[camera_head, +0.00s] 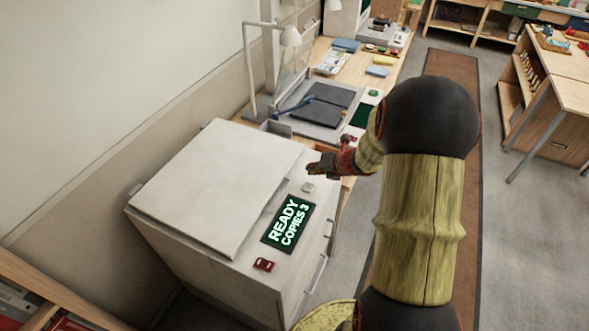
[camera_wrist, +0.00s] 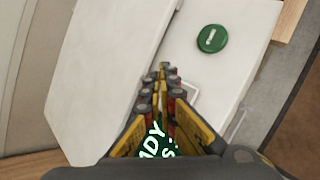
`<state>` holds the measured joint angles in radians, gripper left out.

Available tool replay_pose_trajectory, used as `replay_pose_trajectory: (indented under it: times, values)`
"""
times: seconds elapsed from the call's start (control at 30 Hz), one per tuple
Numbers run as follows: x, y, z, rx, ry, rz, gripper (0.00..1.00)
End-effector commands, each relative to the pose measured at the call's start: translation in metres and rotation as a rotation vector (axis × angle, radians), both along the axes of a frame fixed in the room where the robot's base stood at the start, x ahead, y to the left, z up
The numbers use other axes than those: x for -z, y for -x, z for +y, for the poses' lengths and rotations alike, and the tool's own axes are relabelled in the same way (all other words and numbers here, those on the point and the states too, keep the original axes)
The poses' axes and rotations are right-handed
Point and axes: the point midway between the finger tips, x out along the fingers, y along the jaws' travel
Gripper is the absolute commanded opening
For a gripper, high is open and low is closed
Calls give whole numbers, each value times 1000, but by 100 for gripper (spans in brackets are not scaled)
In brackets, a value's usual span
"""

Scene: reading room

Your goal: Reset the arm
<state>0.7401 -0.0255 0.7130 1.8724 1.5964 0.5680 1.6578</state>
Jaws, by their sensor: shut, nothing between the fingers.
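My arm (camera_head: 418,225) reaches in from the lower right, bent at a dark round joint. My gripper (camera_head: 310,168) is shut and empty, above the right rear part of the white copier (camera_head: 225,180). In the wrist view the fingers of my gripper (camera_wrist: 165,72) come together over the copier top. A green round button (camera_wrist: 212,38) lies just past the fingertips; in the head view it seems hidden behind my gripper. The copier's display (camera_head: 288,222) reads "READY COPIES 3". I cannot tell the exact gap between fingertips and copier.
The copier lid (camera_head: 228,185) is closed. A red button (camera_head: 264,264) and a pale button (camera_head: 308,187) sit on its panel. A brown floor strip (camera_head: 450,66) and open floor lie right.

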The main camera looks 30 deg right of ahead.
Motion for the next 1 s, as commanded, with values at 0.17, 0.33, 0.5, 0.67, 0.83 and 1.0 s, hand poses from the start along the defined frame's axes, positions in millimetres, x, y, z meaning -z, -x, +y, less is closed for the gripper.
replay_pose_trajectory:
  times: [0.17,0.33,0.5,0.67,0.83,1.0]
  values:
    - [0,0,0,0,0,0,0]
    - [-1,0,1,-45,43,-7,0]
    - [8,11,22,-336,234,-13,0]
    - [6,50,67,-860,521,-39,0]
    - [-28,99,131,-1552,899,-150,0]
    - [-65,159,182,-2251,1262,-285,0]
